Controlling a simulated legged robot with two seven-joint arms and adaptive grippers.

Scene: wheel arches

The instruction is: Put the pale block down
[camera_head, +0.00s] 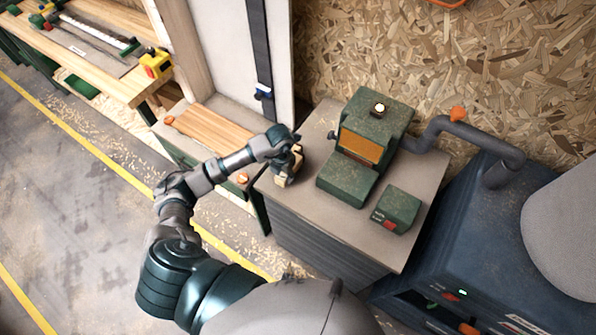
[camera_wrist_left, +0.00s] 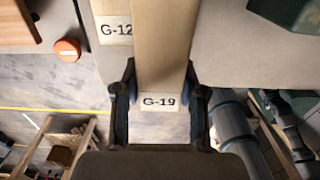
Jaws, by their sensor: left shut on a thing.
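My left gripper (camera_head: 289,164) is at the left edge of the grey cabinet top, shut on a pale wooden block (camera_head: 282,180). In the left wrist view, the gripper (camera_wrist_left: 160,104) has one dark finger on each side of the block (camera_wrist_left: 162,62), which carries a label G-19. A second pale block (camera_wrist_left: 112,12), labelled G-12, lies beside and partly behind it. I cannot tell whether the held block touches the cabinet top. My right gripper is not in view.
The grey cabinet top (camera_head: 322,125) carries a green machine (camera_head: 372,125) and a small green box with a red button (camera_head: 396,208). A wooden board (camera_head: 208,130) lies on the bench to the left. An orange knob (camera_wrist_left: 67,50) shows in the wrist view.

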